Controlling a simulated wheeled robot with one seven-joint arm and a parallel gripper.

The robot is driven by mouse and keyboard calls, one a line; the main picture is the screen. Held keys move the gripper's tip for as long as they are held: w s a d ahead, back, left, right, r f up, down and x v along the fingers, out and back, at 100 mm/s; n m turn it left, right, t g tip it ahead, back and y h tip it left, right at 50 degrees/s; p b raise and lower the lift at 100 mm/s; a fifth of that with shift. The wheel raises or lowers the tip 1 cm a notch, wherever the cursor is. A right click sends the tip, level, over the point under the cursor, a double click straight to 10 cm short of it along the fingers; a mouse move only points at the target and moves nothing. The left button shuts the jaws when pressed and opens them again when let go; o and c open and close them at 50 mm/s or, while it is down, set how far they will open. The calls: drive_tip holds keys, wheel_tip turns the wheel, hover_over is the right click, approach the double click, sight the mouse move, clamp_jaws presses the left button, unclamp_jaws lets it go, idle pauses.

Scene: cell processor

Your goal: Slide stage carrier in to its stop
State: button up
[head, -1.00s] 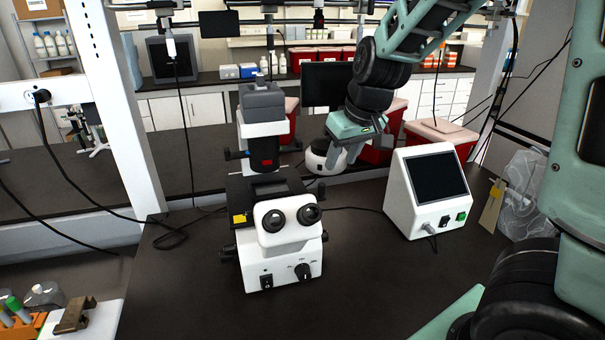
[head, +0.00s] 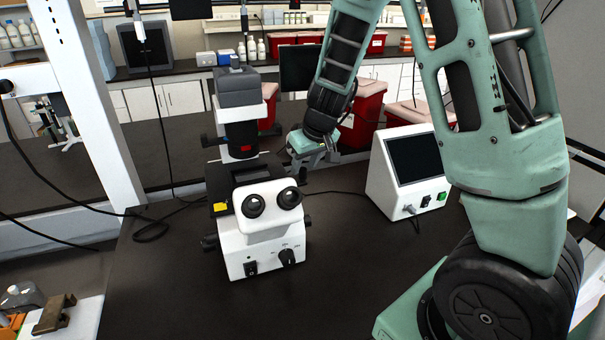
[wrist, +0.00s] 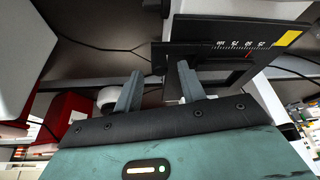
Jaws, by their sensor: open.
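The white and black microscope (head: 262,225) stands upright on the dark bench. Its black stage (head: 240,180) lies behind the eyepieces, with a yellow patch at its left edge in the head view. In the wrist view the stage or its carrier is a dark plate (wrist: 215,52) with a white scale, a red mark and a yellow patch. I cannot tell carrier and stage apart. My gripper (head: 312,162) is just right of the stage in the head view. In the wrist view my gripper (wrist: 157,82) is open and empty, its fingertips near the plate's edge; contact is unclear.
A white box with a dark screen (head: 408,175) stands right of the microscope, its cable running across the bench. Red bins (head: 362,115) are behind. A metal frame post (head: 92,120) rises at the left. The bench (head: 170,285) is clear at front left.

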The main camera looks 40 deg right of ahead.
sight(303, 169)
drive_tip(key=shift+x, duration=1.6)
clamp_jaws()
drive_tip(key=shift+w+a+p, duration=0.15)
drive_tip(key=shift+w+a, duration=0.05)
drive_tip(key=shift+a, duration=0.5)
drive_tip(key=shift+w+a+p, duration=0.1)
drive_tip(key=shift+w+a, duration=0.1)
drive_tip(key=shift+a, duration=0.45)
drive_tip(key=shift+w+a+p, duration=0.15)
drive_tip(key=shift+w+a, duration=0.05)
drive_tip(key=shift+a, duration=0.5)
unclamp_jaws()
drive_tip(key=shift+a, duration=0.1)
drive_tip(key=p+v, duration=0.3)
drive_tip(key=v, duration=1.4)
drive_tip(key=shift+s+r, duration=0.15)
drive_tip(key=shift+r, duration=0.05)
